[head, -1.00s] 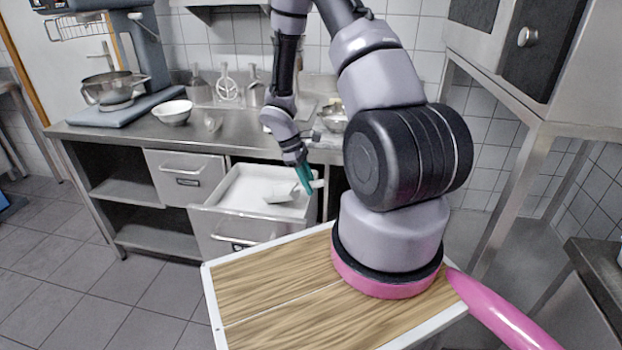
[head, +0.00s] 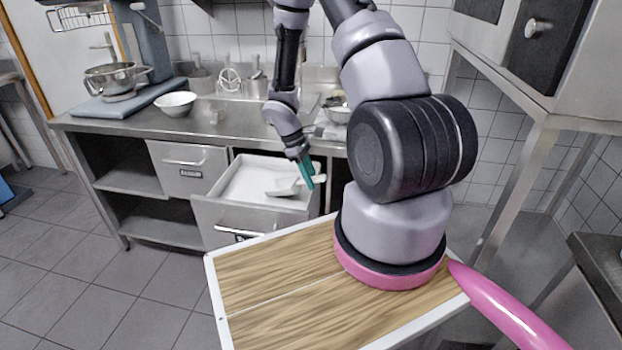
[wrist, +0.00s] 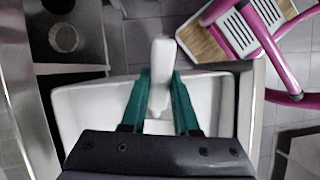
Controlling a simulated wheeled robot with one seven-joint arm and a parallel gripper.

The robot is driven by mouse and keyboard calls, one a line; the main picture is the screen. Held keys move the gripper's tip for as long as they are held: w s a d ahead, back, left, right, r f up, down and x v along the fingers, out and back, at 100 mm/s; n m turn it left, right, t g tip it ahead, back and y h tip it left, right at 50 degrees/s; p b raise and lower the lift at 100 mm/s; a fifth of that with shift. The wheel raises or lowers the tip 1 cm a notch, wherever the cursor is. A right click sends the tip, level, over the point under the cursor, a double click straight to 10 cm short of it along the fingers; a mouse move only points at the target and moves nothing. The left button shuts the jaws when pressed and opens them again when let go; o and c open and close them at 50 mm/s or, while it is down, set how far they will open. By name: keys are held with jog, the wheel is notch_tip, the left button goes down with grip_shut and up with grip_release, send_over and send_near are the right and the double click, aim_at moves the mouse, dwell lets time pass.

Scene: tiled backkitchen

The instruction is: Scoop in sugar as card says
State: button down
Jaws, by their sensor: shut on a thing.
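The open drawer (head: 215,203) under the counter holds a white bin filled with white sugar (head: 247,183). A white scoop (head: 286,188) is in the bin, its bowl low at the sugar on the right side. My gripper (head: 306,178) has teal fingers and points down over the right side of the bin. In the wrist view, the fingers (wrist: 160,95) are shut on the handle of the scoop (wrist: 161,62). The scoop's bowl is mostly hidden there by the gripper body. I cannot tell how much sugar is in the scoop. No readable card shows.
A mixer with a metal bowl (head: 117,82) stands at the far left. A closed drawer (head: 188,168) is left of the open one.

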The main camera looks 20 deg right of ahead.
aim_at(301, 179)
jog(key=shift+f, duration=0.3)
jog(key=shift+w+a+r, duration=0.1)
jog(key=shift+w+a, duration=0.35)
jog(key=shift+w+a, duration=0.15)
jog(key=shift+w+a+f, duration=0.2)
jog(key=shift+w+a, duration=0.05)
jog(key=shift+w, duration=0.1)
jog(key=shift+w+a+r, duration=0.1)
jog(key=shift+w+a, duration=0.25)
jog(key=shift+a, duration=0.1)
